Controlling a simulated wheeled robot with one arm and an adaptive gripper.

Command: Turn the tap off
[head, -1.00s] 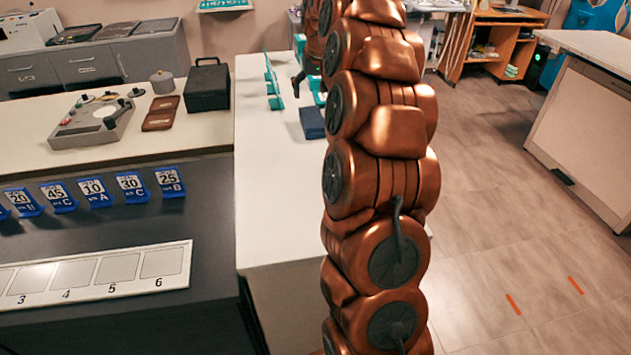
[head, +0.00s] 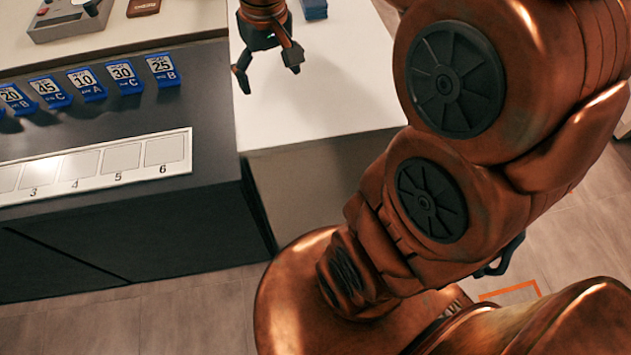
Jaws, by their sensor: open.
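No tap shows in the head view now. My gripper (head: 268,76) hangs above the white counter at the top middle of the head view. Its dark fingers are spread apart, open, with nothing between them. My copper arm fills much of the right side and hides what lies behind it.
To the left, a dark bench (head: 208,110) carries several blue numbered tags (head: 124,77) and a white numbered strip (head: 100,166). Floor (head: 200,310) shows in front.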

